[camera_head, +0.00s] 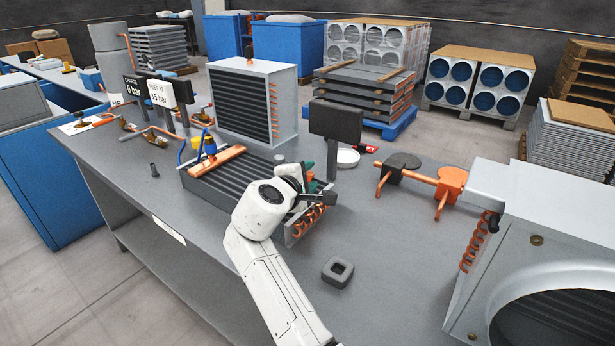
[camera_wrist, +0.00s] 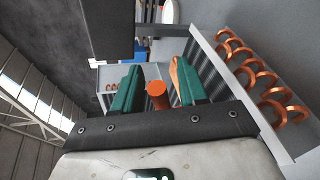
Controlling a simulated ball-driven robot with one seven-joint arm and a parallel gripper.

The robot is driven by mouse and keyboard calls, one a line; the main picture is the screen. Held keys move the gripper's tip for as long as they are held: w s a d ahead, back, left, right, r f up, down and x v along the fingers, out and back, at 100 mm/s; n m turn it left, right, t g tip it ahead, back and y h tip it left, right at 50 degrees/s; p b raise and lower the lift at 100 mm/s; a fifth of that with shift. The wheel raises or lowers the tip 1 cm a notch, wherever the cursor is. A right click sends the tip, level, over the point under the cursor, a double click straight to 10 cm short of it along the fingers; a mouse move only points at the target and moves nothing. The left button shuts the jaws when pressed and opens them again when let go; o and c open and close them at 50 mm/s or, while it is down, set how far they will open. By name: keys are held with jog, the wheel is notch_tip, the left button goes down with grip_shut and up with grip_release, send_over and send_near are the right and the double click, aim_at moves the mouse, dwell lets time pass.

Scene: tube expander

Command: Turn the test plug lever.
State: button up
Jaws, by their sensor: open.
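My gripper (camera_head: 308,178) is at the near right end of the finned coil (camera_head: 225,182) on the bench, with its teal fingers partly hidden by my wrist. In the wrist view, the open gripper (camera_wrist: 157,88) has one finger on each side of a copper-coloured, round-ended piece (camera_wrist: 157,96). Gaps show beside this piece. I cannot tell for sure whether it is the test plug lever. Copper return bends (camera_head: 306,219) stick out of the coil's end just below my gripper. They also show at the right in the wrist view (camera_wrist: 268,88).
A dark panel (camera_head: 335,121) stands behind my gripper. An orange-and-black pipe stand (camera_head: 420,178) and a large metal housing (camera_head: 550,225) are to the right. Another coil unit (camera_head: 255,100) stands behind. The bench's front middle is mostly clear.

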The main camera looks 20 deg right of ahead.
grip_shut()
dwell(0.3)
dwell(0.3)
